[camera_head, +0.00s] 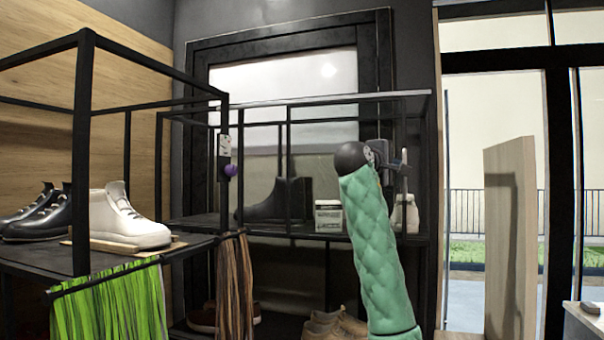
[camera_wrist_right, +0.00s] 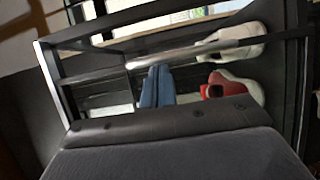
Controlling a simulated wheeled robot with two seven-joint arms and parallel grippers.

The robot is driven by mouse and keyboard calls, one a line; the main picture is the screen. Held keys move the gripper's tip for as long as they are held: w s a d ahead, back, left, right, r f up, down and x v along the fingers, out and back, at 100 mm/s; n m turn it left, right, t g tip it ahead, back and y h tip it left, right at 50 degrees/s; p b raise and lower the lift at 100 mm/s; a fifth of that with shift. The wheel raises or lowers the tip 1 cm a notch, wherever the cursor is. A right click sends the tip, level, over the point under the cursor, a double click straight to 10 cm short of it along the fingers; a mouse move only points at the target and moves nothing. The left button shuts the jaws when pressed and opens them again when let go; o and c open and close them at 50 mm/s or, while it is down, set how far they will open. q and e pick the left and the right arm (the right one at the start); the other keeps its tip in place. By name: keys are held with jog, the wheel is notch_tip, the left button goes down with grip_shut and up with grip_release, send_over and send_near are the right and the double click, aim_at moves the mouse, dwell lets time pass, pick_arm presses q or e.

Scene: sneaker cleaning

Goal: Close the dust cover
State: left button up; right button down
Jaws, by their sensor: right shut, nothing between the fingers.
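A black-framed display rack (camera_head: 287,235) stands at the back, with a thin pale edge (camera_head: 330,97) along its top. I cannot clearly make out the dust cover or how far open it is. My right gripper (camera_head: 403,160), on the green padded arm, is shut and empty at the rack's right end. I cannot tell whether it touches the frame. In the right wrist view, two narrow blue shapes (camera_wrist_right: 157,86) above the gripper body look like its closed fingers. A dark frame with bars (camera_wrist_right: 60,92) lies beyond them. My left gripper is not in view.
A black boot (camera_head: 290,198) and a small box (camera_head: 328,215) are on the back rack. A white sneaker (camera_head: 128,217) and dark shoes (camera_head: 40,215) are on the left rack. A red-and-white shoe (camera_wrist_right: 232,90) shows in the wrist view. A wooden panel (camera_head: 509,240) stands at right.

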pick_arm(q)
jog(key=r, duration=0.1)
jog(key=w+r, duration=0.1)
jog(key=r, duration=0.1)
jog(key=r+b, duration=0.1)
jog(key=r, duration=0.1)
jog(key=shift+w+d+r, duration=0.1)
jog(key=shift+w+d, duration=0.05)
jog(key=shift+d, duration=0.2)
pick_arm(e)
jog(key=s+d, duration=0.2)
jog(key=d, duration=0.4)
jog(key=shift+s+d, duration=0.25)
jog(key=shift+d, duration=0.15)
jog(key=shift+w, duration=0.1)
